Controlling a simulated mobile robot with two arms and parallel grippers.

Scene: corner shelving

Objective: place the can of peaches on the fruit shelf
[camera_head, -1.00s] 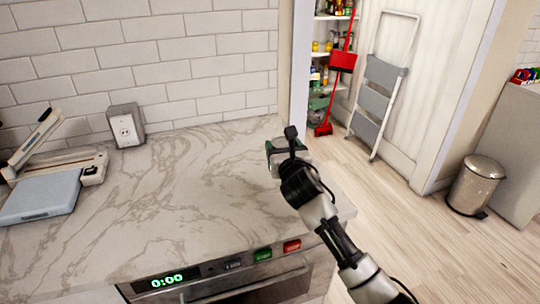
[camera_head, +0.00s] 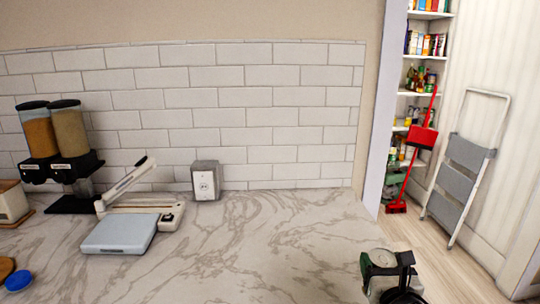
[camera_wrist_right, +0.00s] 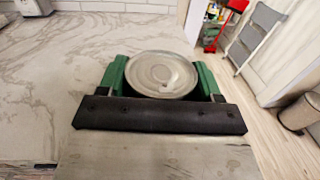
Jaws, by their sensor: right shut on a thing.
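My right gripper (camera_head: 390,276) shows at the bottom right of the head view, above the right end of the marble counter. It is shut on a can (camera_wrist_right: 162,74), whose round silver lid fills the space between the green fingers in the right wrist view. The can's label is hidden, so I cannot read what it holds. Corner shelving (camera_head: 424,92) with several jars, bottles and boxes stands in the alcove at the right of the head view. I cannot tell which shelf is for fruit. My left gripper is not in view.
The marble counter (camera_head: 230,262) carries a scale-like device (camera_head: 120,233) and cereal dispensers (camera_head: 55,140) at left. A red broom and dustpan (camera_head: 421,138) and a folded step ladder (camera_head: 468,165) stand by the shelving. Wooden floor (camera_head: 450,275) is clear right of the counter.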

